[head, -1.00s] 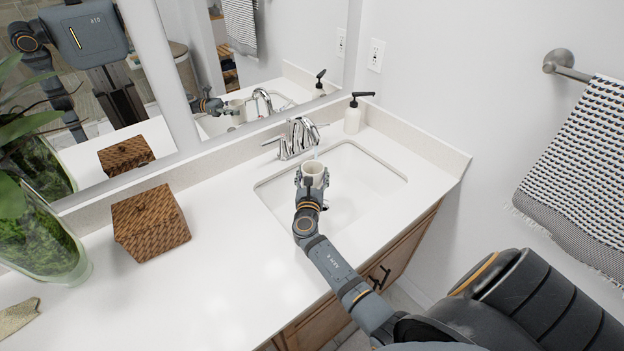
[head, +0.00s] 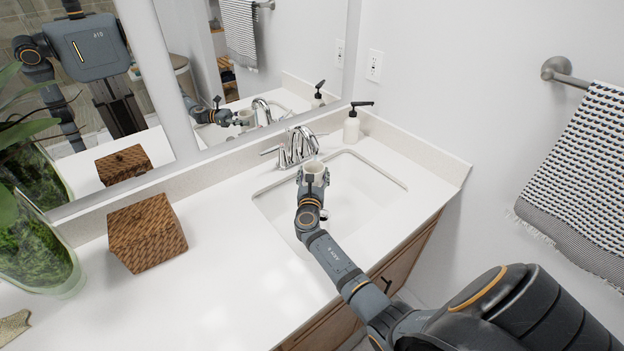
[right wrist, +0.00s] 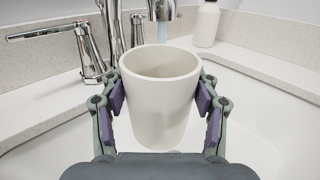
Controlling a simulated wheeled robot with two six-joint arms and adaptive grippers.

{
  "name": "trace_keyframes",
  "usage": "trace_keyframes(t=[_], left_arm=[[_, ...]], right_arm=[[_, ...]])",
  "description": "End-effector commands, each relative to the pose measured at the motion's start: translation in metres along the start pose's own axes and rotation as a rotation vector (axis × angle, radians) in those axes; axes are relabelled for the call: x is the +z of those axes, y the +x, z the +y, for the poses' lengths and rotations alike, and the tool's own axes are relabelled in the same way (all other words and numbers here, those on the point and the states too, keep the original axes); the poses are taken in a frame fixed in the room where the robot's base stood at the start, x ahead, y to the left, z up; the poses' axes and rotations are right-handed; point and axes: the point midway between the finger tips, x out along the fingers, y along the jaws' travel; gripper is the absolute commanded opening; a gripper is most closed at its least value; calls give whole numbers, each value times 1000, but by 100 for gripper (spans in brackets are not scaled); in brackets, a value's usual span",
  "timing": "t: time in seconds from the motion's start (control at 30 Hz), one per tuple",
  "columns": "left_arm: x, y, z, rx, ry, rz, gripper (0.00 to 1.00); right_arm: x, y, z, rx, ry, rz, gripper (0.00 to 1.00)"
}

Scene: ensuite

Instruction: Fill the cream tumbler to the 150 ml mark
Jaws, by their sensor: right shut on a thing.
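The cream tumbler (head: 316,169) is upright over the back part of the sink, just in front of the chrome tap (head: 298,146). My right gripper (head: 313,180) is shut on its sides. In the right wrist view the tumbler (right wrist: 160,105) sits between the two finger pads, with its upper inner wall showing. The tap's spout (right wrist: 162,9) is above and behind the far rim. A bluish water stream (right wrist: 162,32) falls from it; I cannot tell whether it enters the tumbler or passes behind. The water level and any 150 ml mark are hidden. My left gripper is out of view.
The white sink basin (head: 365,190) is empty around my gripper. A soap pump bottle (head: 352,128) stands behind it at the right. A woven box (head: 147,232) and a plant in a glass vase (head: 40,260) are on the left counter. A mirror (head: 250,70) rises behind the counter.

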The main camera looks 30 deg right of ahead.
Motion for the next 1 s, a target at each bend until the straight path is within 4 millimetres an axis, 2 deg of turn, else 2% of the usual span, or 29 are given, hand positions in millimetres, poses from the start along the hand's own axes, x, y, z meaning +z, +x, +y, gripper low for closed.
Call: trace_keyframes(t=[0.2, 0.4, 1.0], left_arm=[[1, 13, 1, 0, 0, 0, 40], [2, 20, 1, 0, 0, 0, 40], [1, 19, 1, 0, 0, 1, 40]], right_arm=[[-1, 27, -1, 0, 0, -3, 23], [0, 44, -2, 0, -1, -2, 23], [1, 46, -1, 0, 0, -2, 23]])
